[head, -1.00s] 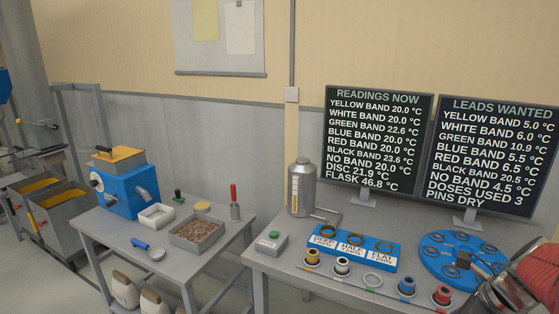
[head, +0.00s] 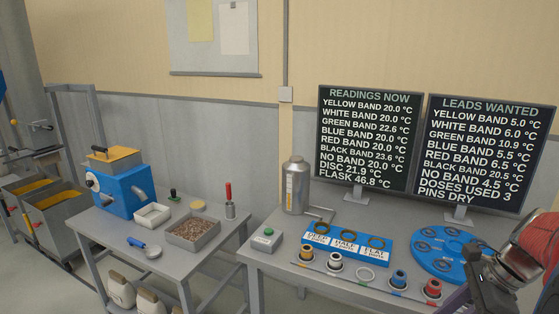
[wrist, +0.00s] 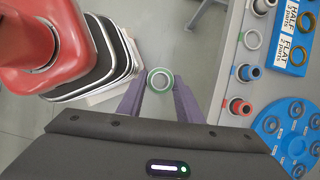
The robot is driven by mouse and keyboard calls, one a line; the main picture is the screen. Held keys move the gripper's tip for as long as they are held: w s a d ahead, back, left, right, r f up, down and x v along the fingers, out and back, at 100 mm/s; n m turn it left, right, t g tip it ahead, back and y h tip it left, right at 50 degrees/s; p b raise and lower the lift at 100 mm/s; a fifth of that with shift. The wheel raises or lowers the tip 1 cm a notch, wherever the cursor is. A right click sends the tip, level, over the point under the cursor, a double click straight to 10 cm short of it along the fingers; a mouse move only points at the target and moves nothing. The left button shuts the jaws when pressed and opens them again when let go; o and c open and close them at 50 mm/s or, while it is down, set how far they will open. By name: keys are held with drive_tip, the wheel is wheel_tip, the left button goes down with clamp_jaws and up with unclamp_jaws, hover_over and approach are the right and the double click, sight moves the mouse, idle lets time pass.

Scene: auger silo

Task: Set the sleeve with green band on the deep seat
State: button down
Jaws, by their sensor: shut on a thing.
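The sleeve with green band (wrist: 160,79) shows end-on in the wrist view as a pale ring with a green rim. My gripper (wrist: 158,84) is shut on it, a purple finger at each side, over the floor beside the bench. In the head view my wrist is at the lower right edge, and the sleeve cannot be made out. The blue seat block (head: 390,259) carries three seats labelled deep, half and flat. The deep seat (head: 322,228) is its left ring and looks empty. The block also shows at the wrist view's upper right (wrist: 283,62).
Yellow (head: 306,254), white (head: 335,261), blue (head: 399,278) and red (head: 432,288) sleeves stand before the block, with an empty ring (head: 365,274) between white and blue. A round blue disc (head: 452,277) lies right. A flask (head: 296,186) and screens (head: 369,140) stand behind.

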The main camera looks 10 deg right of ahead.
drive_tip(key=shift+w+d+r+n+g, duration=0.3)
drive_tip(key=shift+w+n, duration=0.1)
drive_tip(key=shift+n, duration=0.4)
drive_tip(key=w+a+f+n+g+h, duration=0.1)
drive_tip(key=w+a+n+g, duration=0.2)
drive_tip(key=w+n, duration=0.5)
drive_tip(key=w+a+f+n+g, duration=0.2)
drive_tip(key=w+a+n+g, duration=0.1)
drive_tip(key=w+n, duration=0.45)
drive_tip(key=w+a+f+n+h, duration=0.1)
drive_tip(key=w+a+f+n, duration=0.2)
drive_tip(key=a, duration=0.6)
drive_tip(key=w+a+f+n+h, duration=0.1)
drive_tip(key=w+a+f+n, duration=0.2)
drive_tip(key=a, duration=0.7)
wheel_tip(320, 180, down, 4)
drive_tip(key=shift+w+a+f+n+h, duration=0.15)
drive_tip(key=shift+w+a+n+h, duration=0.2)
drive_tip(key=shift+w, duration=0.6)
drive_tip(key=shift+s+d, duration=0.15)
